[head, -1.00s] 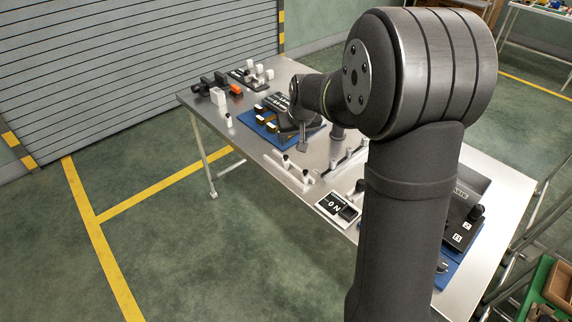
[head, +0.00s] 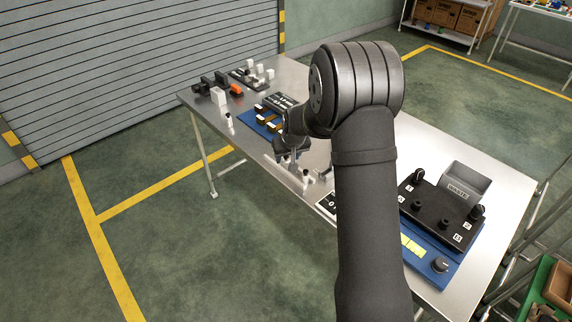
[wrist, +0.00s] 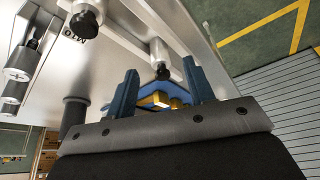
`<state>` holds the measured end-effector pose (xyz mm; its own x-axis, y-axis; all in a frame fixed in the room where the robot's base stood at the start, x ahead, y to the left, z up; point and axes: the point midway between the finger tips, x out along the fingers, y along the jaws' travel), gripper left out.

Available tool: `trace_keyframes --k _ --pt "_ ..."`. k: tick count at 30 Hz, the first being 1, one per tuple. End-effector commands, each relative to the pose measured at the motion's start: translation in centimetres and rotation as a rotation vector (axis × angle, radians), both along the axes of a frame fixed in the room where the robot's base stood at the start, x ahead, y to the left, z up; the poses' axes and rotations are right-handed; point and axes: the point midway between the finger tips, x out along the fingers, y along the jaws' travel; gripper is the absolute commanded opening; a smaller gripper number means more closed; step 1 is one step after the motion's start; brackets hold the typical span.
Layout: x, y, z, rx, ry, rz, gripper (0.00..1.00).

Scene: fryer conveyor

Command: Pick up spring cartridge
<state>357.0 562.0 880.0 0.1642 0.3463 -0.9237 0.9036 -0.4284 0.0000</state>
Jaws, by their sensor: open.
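No part is labelled as the spring cartridge. The likeliest match is a small silver cylinder with a black end (wrist: 159,52), on the pale rail in the wrist view. My gripper (wrist: 160,66) is open, its two dark blue fingers apart, and the cylinder's black end appears between the fingertips. I cannot tell how far off it is. In the head view my gripper (head: 292,163) hangs over the table's front edge, near small upright pieces (head: 306,179); my arm hides part of the rail.
The steel table (head: 480,160) carries a blue mat (head: 249,124) with orange-brown blocks beyond my gripper. A black fixture (head: 440,214) and a grey waste bin (head: 466,184) stand at right.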

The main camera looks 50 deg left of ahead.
Motion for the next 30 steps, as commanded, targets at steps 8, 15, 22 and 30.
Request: trace_keyframes --k 8,15,22,30 --pt "0.6 1.2 -2.6 0.001 -0.001 0.0 0.49" --pt "0.6 1.3 -2.7 0.0 -0.002 -0.001 0.49" --pt "0.6 1.3 -2.7 0.001 -0.001 0.0 0.07" --pt "0.6 1.3 -2.7 0.001 -0.001 0.0 0.0"
